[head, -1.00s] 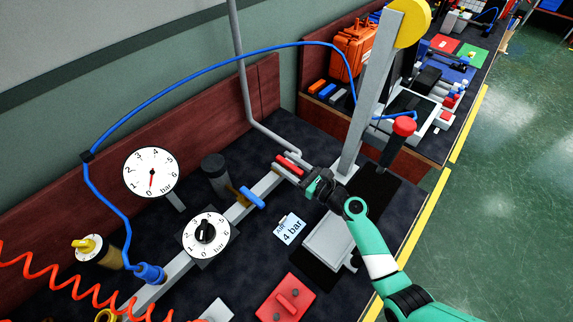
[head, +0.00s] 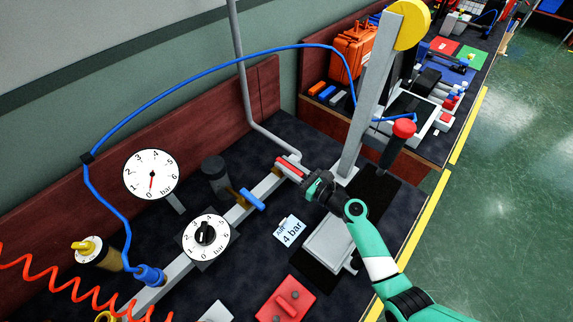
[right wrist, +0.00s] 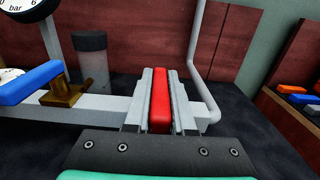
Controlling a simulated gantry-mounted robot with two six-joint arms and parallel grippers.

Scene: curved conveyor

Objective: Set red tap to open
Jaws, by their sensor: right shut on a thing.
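The red tap's handle (head: 287,167) sits at the far right end of the grey pipe bar (head: 262,188), and its long side lies across the bar. My right gripper (head: 293,168) is shut on this handle, reaching in from the lower right. In the right wrist view the red handle (right wrist: 161,105) lies lengthwise between the two grey fingers (right wrist: 160,82). The tap's body below the handle is hidden by the fingers. My left gripper is not in view.
A blue tap handle (head: 252,200) sits left on the same bar. A round gauge (head: 151,174) reads about 0. A dial (head: 206,237), a "4 bar" card (head: 289,231) and a red block (head: 286,301) are nearby. A grey upright post (head: 372,95) stands right of the gripper.

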